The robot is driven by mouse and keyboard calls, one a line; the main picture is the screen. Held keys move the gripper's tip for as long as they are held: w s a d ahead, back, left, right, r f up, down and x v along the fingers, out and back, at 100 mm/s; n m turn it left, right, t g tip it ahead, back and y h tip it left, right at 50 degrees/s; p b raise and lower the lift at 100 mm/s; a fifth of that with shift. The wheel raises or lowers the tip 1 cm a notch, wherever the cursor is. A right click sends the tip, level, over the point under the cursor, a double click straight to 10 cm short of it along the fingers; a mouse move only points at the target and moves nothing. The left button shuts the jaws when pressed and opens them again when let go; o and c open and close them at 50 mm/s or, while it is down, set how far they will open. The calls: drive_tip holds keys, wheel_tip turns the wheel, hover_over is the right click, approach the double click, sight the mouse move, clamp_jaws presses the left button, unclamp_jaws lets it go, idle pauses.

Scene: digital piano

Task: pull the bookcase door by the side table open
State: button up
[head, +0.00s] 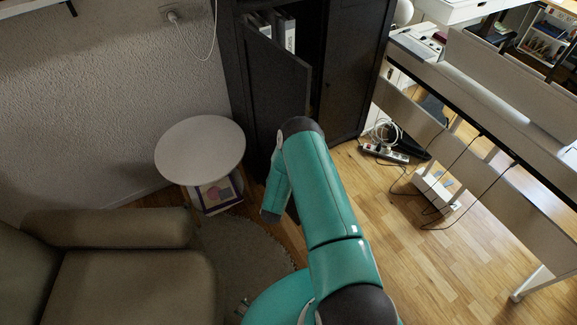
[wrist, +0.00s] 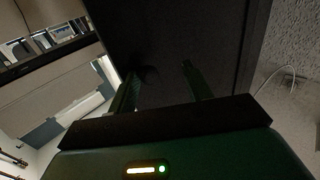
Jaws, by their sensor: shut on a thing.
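The dark bookcase (head: 350,75) stands at the back. Its left door (head: 272,85), by the round white side table (head: 200,148), stands partly open, and white binders (head: 284,32) show inside. In the head view my teal arm hides my gripper and the lower part of the door. In the wrist view my gripper (wrist: 160,82) has its two fingers against the dark door panel (wrist: 205,40), shut on part of the door. The exact part held is too dark to tell.
A brown sofa (head: 130,285) is at the lower left, beside a round rug (head: 235,255). A white desk (head: 480,85) stands on the right, with a power strip (head: 385,153) and loose cables below it. Wooden floor (head: 400,240) is clear in front of the bookcase.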

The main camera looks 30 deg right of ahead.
drive_tip(key=v, duration=1.3)
drive_tip(key=shift+s, duration=0.2)
drive_tip(key=w+a+r+n+y, duration=0.1)
drive_tip(key=w+r+y, duration=0.2)
drive_tip(key=w+r, duration=0.4)
drive_tip(key=w+a+r+y, duration=0.2)
drive_tip(key=w+r+y, duration=0.1)
drive_tip(key=w+r, duration=0.35)
drive_tip(key=a+r+n+y, duration=0.2)
drive_tip(key=r, duration=0.7)
drive_tip(key=a+r+n+y, duration=0.2)
drive_tip(key=a+r+y, duration=0.1)
drive_tip(key=r, duration=0.6)
drive_tip(key=s+a+r+n+g+y, duration=0.2)
drive_tip(key=s+r+g, duration=0.2)
drive_tip(key=s+r, duration=0.9)
drive_tip(key=s+r+g, duration=0.1)
drive_tip(key=s+r, duration=0.1)
drive_tip(key=s, duration=0.8)
drive_tip(key=s+d+r+n+g, duration=0.1)
drive_tip(key=s+r+g, duration=0.1)
drive_tip(key=s, duration=0.9)
drive_tip(key=shift+s+n+g+h, duration=0.25)
drive_tip(key=shift+n+g+h, duration=0.05)
drive_tip(key=shift+h, duration=0.1)
